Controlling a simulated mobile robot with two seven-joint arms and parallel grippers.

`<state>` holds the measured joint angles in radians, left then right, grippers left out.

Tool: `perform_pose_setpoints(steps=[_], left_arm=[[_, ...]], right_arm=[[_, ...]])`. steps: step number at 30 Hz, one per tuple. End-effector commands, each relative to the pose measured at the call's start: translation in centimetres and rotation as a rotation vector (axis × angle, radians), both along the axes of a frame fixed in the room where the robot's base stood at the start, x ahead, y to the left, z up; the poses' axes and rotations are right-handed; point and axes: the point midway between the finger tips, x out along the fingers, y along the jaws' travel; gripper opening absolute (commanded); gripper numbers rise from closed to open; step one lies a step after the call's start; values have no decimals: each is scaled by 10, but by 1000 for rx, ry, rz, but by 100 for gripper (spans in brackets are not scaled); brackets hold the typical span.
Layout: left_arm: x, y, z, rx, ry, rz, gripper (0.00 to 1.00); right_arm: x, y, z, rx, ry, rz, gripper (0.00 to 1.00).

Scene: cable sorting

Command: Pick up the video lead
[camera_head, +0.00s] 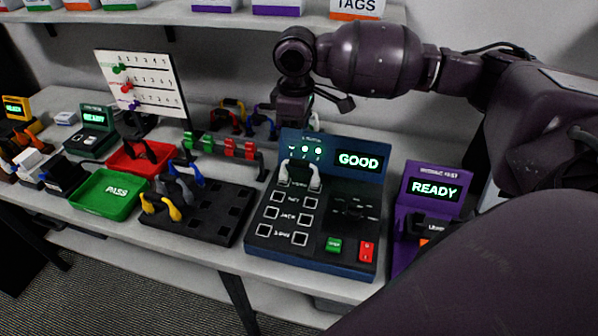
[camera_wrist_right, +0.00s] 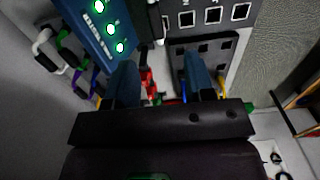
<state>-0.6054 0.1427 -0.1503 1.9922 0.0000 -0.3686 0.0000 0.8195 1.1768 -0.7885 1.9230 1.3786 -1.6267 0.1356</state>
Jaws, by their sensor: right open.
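I cannot tell from any label which lead is the video lead. A dark lead with two white plugs (camera_head: 315,178) stands on the blue tester (camera_head: 262,228), whose screen reads GOOD. Leads with blue (camera_head: 191,171) and yellow (camera_head: 165,206) plugs stand on the black socket block (camera_head: 221,212). More leads with coloured ends (camera_head: 262,120) are behind the clip rack. My right gripper (camera_head: 292,108) is behind and above the tester, partly hidden; in the right wrist view its fingers (camera_wrist_right: 162,75) are apart with nothing gripped, red clips below. My left gripper is out of view.
The clip rack (camera_head: 224,149) with green and red clips stands left of the tester. A green PASS tray (camera_head: 92,205) and a red tray (camera_head: 152,164) lie farther left. A purple READY station (camera_head: 405,222) is at right. A shelf (camera_head: 190,15) runs above.

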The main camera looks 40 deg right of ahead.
Motion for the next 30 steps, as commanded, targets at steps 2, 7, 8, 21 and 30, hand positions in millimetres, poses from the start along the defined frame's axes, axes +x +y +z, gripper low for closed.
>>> perform_pose_setpoints(steps=[2, 7, 8, 21, 30], left_arm=[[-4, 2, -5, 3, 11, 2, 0], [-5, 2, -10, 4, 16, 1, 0], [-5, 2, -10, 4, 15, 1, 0], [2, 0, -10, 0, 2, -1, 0], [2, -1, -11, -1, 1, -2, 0]], right_arm=[[-1, 0, -14, 1, 5, 0, 49], [-1, 0, -37, 0, 4, 0, 49], [-1, 0, -40, 0, 3, 1, 49], [-2, -7, -81, 0, 4, 1, 49], [-1, -7, -96, -1, 1, 1, 49]])
